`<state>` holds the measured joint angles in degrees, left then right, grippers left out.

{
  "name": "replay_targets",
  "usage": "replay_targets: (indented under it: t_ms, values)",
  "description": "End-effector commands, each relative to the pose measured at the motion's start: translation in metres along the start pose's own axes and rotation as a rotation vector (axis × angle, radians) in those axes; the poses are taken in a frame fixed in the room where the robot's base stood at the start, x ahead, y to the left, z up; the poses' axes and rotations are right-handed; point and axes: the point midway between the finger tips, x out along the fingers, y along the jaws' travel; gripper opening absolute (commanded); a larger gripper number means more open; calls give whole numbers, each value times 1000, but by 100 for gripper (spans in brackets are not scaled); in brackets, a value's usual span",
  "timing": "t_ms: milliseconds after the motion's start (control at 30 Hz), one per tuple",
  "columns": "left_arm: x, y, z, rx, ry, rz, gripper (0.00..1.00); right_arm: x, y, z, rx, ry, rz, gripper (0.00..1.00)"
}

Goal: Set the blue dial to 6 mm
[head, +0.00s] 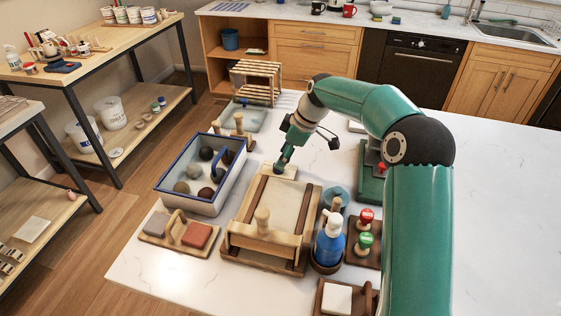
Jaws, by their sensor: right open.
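My right gripper (282,162) reaches in from the right and points down at the far end of a wooden slab board (237,228). Its tips are over a pale block (266,170) at that end. It is open, but the fingers are small and dark here. I cannot make out the blue dial or a 6 mm mark; the gripper may hide them. The board carries a pale sheet (270,207) between dark side strips, with a wooden roller (262,236) across its near end. My left gripper is not in view.
Left of the board stand a blue-rimmed tray (188,208) of round lumps and a board with a red block (197,234). Right of it are a blue bottle (329,245) and red and green stamps (366,217). The white table is clear at far right.

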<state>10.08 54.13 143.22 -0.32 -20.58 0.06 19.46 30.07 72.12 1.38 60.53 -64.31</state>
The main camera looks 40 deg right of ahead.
Motion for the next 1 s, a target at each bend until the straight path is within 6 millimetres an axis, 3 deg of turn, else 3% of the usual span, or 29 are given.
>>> replay_targets:
  t_ms: [200, 400, 767, 1000]
  values:
    - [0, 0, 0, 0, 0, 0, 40, -32, 1, 0, 0, 1, 3, 58]
    - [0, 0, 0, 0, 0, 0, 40, -41, 0, 1, 0, 0, 0, 58]
    - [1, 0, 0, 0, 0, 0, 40, -36, 0, 0, 0, -1, -1, 58]
    - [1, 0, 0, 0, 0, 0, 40, -8, -1, 0, 0, -2, -4, 58]
